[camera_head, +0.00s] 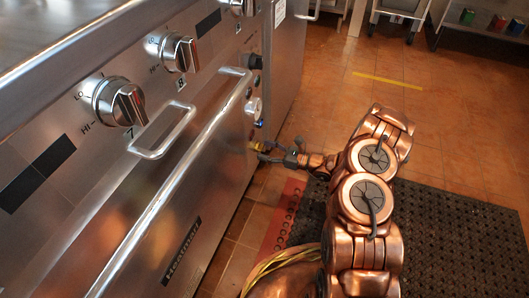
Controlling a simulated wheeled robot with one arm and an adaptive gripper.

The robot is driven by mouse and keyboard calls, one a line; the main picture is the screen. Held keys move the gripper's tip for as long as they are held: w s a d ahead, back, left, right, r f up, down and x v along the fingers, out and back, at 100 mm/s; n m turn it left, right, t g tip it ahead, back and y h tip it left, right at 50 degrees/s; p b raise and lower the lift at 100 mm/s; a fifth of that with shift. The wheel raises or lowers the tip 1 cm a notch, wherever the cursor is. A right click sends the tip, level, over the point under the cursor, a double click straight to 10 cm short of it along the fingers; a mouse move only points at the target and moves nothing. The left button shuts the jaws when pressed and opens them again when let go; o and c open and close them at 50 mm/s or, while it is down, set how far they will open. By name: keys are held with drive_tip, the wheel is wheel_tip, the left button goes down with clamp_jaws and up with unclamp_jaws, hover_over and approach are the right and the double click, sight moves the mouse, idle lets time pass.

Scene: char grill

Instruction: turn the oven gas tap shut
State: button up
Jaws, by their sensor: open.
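A small yellow part (256,146), which looks like the gas tap's handle, sits low at the right end of the steel range's front. Its exact angle is too small to tell. My gripper (267,152) is right at it, reaching in from the right with dark fingers open. The fingers partly cover the yellow part, and I cannot tell whether they touch it. A small blue part (259,123) shows just above the yellow one.
The range front carries large knobs (119,102), a second knob (180,52), a drawer handle (163,131) and a long rail (180,175). A round silver dial (254,106) and black knob (254,62) are above the gripper. A black mat (460,225) covers tiled floor.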

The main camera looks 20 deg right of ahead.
drive_tip(key=shift+w+a, duration=0.25)
drive_tip(key=shift+a, duration=0.15)
drive_tip(key=shift+c, duration=0.2)
drive_tip(key=c, duration=1.1)
drive_tip(key=shift+r+m+p, duration=0.1)
drive_tip(key=shift+m+p, duration=0.3)
drive_tip(key=shift+p, duration=0.05)
drive_tip(key=m+p, duration=0.4)
drive_tip(key=m, duration=1.2)
drive_tip(key=shift+s+r+m, duration=0.1)
drive_tip(key=shift+s+m, duration=0.05)
drive_tip(key=shift+m, duration=0.55)
